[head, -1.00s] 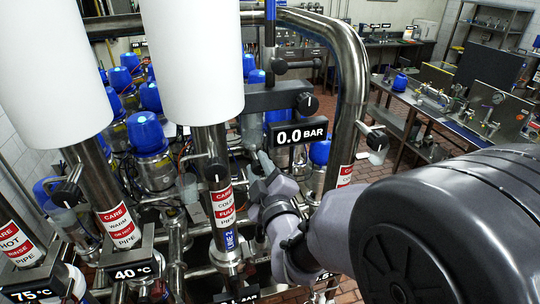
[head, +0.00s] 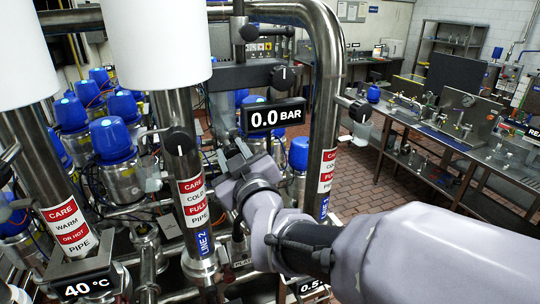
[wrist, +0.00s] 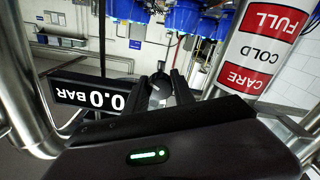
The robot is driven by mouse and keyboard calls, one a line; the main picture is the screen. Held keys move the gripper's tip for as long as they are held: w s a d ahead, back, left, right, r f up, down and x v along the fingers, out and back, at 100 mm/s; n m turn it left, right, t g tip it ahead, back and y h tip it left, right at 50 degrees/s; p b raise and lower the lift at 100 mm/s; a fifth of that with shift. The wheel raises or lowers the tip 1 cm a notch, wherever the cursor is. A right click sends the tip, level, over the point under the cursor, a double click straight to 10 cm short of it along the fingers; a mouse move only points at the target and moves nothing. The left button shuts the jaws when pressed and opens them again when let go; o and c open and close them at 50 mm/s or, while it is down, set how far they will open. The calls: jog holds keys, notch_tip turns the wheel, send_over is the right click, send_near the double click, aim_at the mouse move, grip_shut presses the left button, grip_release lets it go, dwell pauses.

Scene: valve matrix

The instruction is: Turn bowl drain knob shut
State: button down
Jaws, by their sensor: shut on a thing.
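My gripper (head: 232,152) reaches in between the "COLD FULL" pipe and the 0.0 BAR display, left of and below that display. In the wrist view its two dark fingers (wrist: 162,88) are close together on a small dark and grey knob (wrist: 160,86). I take this to be the bowl drain knob, but no label on it can be read. The fingers hide much of it, and I cannot tell its turn angle. In the head view the knob is hidden by my gripper.
The 0.0 BAR display (head: 275,116) is close to my gripper's right. A black knob (head: 283,78) sits above it. The labelled cold pipe (head: 193,200) stands close on the left, a bent steel pipe (head: 327,120) on the right. Blue-capped valves (head: 112,138) crowd behind. Benches (head: 440,140) stand at the far right.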

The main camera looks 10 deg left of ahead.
jog(key=m+b, duration=0.2)
jog(key=b, duration=0.1)
jog(key=m+b, duration=0.2)
jog(key=b, duration=0.2)
jog(key=m+b, duration=0.2)
jog(key=b, duration=0.2)
jog(key=shift+f+m, duration=0.3)
jog(key=shift+f, duration=0.1)
jog(key=m+b, duration=0.3)
jog(key=b, duration=0.1)
jog(key=shift+r, duration=0.2)
jog(key=shift+r+m+b, duration=0.2)
jog(key=shift+m+b, duration=0.8)
jog(key=shift+m, duration=0.5)
jog(key=c, duration=1.3)
grip_release()
jog(key=shift+c, duration=0.2)
